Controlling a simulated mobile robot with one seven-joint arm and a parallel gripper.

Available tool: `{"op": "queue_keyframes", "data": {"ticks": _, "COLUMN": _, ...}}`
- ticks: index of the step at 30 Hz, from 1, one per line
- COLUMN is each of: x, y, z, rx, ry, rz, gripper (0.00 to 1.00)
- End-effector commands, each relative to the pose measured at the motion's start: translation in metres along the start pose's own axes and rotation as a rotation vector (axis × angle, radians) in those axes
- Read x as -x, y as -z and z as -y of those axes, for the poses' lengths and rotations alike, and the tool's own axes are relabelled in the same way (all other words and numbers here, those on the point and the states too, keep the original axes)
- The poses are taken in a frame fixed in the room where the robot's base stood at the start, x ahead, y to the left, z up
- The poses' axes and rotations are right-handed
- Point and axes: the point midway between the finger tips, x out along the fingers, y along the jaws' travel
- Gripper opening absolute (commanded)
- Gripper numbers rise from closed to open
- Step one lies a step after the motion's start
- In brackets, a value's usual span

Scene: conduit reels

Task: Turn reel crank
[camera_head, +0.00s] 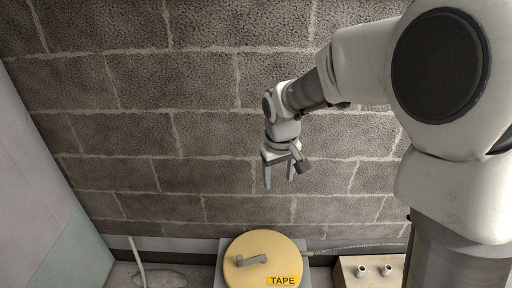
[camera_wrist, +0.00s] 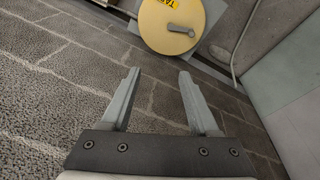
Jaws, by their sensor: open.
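A round yellow reel (camera_head: 262,258) with a "TAPE" label sits at the bottom centre of the head view, on a grey backing. A grey crank (camera_head: 252,261) lies across its face, pointing left of the reel's centre. In the wrist view the yellow reel (camera_wrist: 160,24) is at the top, with the crank (camera_wrist: 181,29) on its right part. My gripper (camera_head: 279,184) hangs above the reel in the head view, fingers pointing down. In the wrist view the two fingers (camera_wrist: 159,72) are apart with nothing between them. The gripper does not touch the reel or the crank.
A block wall (camera_head: 200,100) fills the background. A pale panel (camera_head: 45,170) stands at the left. A tan box (camera_head: 368,270) with two white cylindrical pieces is right of the reel. A pale cable (camera_head: 137,262) rises at the lower left. Space around my gripper looks clear.

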Motion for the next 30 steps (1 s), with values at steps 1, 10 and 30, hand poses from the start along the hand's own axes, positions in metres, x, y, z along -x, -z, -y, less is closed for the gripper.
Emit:
{"op": "queue_keyframes", "data": {"ticks": 1, "x": -0.031, "y": 0.006, "z": 0.010, "rx": 0.025, "ry": 0.010, "rz": 0.021, "gripper": 0.61}}
{"op": "queue_keyframes", "data": {"ticks": 10, "x": -0.171, "y": 0.036, "z": 0.066, "rx": 0.154, "ry": 0.066, "rz": 0.100, "gripper": 0.61}}
{"op": "queue_keyframes", "data": {"ticks": 30, "x": -0.316, "y": 0.029, "z": 0.124, "rx": 0.248, "ry": 0.118, "rz": 0.166, "gripper": 0.61}}
